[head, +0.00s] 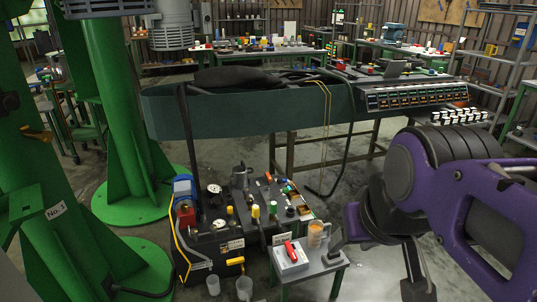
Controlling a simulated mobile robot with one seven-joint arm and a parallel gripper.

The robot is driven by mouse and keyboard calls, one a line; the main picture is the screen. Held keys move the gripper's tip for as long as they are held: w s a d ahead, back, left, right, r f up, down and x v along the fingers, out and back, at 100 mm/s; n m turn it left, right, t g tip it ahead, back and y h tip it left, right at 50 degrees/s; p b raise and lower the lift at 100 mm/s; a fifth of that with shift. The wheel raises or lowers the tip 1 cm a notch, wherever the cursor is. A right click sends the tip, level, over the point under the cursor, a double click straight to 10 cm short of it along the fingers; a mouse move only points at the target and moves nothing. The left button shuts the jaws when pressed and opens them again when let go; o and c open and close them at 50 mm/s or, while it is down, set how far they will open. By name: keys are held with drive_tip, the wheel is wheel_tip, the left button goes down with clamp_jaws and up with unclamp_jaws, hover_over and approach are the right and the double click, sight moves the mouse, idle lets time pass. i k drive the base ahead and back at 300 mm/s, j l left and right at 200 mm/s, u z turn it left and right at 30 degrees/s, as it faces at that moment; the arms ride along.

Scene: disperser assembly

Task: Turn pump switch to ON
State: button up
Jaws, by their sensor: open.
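A small white box with a red lever (291,252), which looks like the pump switch, sits on the small grey table (318,268) at the lower middle of the head view. The red lever lies tilted across the top of the box. Any ON or OFF marking is too small to read. My gripper (374,274) is at the lower right, to the right of the switch and apart from it. Its dark fingers are spread wide with nothing between them. The left finger is close to the table's right edge; whether it touches cannot be told.
An orange-filled clear mug (317,234) stands behind the switch, near my left finger. A black pump unit (218,245) with gauges and coloured knobs is to the left. Clear cups (244,287) stand in front. Green columns (112,100) rise at left.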

sight(291, 253)
drive_tip(key=i+l+u, duration=0.45)
drive_tip(key=i+l, duration=0.2)
drive_tip(key=l, duration=0.2)
